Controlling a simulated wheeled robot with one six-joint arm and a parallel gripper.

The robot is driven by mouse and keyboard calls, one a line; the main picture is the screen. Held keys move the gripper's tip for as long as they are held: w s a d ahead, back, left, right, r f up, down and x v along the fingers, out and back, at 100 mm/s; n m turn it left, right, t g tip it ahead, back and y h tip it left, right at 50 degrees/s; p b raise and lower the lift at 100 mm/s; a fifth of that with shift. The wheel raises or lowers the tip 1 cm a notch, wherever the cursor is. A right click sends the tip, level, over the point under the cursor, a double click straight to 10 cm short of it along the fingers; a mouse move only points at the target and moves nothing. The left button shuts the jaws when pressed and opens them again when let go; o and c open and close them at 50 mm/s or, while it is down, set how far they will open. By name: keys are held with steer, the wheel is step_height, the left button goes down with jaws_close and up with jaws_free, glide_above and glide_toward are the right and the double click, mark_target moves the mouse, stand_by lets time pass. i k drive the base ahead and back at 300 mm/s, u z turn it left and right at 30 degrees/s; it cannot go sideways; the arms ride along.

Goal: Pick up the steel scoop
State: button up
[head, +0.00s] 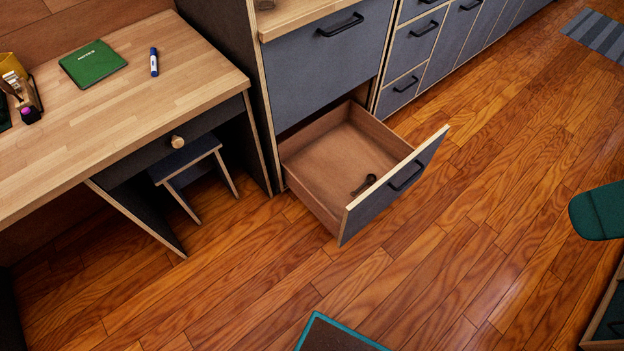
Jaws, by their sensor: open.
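A small dark scoop-like object (364,185), likely the steel scoop, lies on the bottom of the open drawer (326,211), close to its front panel. It looks dark, with a rounded end and a short handle; its exact shape is too small to tell. The drawer is low in the grey cabinet and pulled out over the floor. Nothing else shows inside it. My gripper is not in view.
A wooden desk (180,85) stands at the left, with a green notebook (94,62) and a blue marker (154,62). A small stool (186,160) is under it. A green seat (597,212) is at the right. Wooden floor before the drawer is clear.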

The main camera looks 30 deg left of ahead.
mark_target(372, 178)
steer(key=u, duration=1.2)
steer(key=i, duration=1)
steer(key=u, duration=0.05)
